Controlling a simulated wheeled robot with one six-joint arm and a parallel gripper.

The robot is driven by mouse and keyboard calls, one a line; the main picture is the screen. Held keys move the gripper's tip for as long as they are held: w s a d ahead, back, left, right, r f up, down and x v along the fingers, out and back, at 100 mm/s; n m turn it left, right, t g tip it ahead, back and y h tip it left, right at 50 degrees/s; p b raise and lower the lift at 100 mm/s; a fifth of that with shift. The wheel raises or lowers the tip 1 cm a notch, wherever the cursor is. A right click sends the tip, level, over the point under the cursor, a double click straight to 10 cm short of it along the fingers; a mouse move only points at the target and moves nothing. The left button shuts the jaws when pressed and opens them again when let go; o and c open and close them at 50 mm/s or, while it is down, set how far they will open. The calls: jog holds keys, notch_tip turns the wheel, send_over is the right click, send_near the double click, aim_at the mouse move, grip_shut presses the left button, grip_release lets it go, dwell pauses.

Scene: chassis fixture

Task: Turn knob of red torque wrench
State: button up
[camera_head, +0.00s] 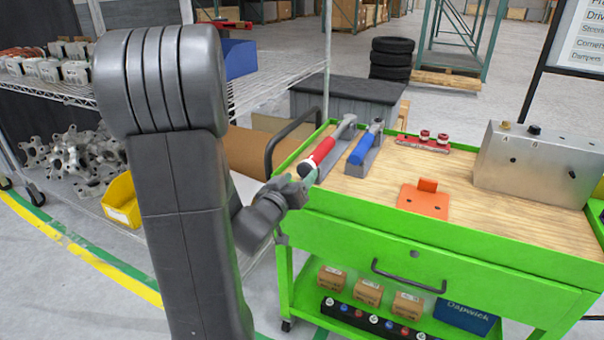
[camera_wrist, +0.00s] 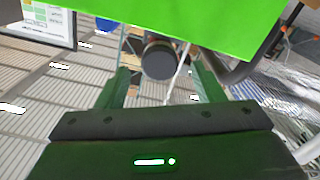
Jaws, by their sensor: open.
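The red torque wrench (camera_head: 322,151) lies in a grey holder at the left end of the green cart's wooden top. Its handle end points toward my gripper (camera_head: 302,178), which is at the cart's left front corner, right by that end. In the wrist view a dark round knob (camera_wrist: 158,60) shows beyond and between the two green-tinted fingers of my gripper (camera_wrist: 162,76). The fingers are apart, with a gap on either side of the knob.
A blue-handled wrench (camera_head: 361,149) lies close to the right of the red one. An orange bracket (camera_head: 424,201), red parts (camera_head: 424,142) and a metal box (camera_head: 535,165) are on the cart top. The green cart edge (camera_wrist: 205,25) fills the upper wrist view.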

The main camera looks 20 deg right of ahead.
aim_at(304, 172)
jog(key=v, duration=1)
jog(key=shift+s+a+p, duration=0.2)
jog(key=shift+a+p, duration=0.05)
jog(key=shift+p, duration=0.1)
jog(key=b+x, duration=0.1)
jog(key=x, duration=1.2)
jog(key=shift+w+d, duration=0.15)
jog(key=shift+d, duration=0.15)
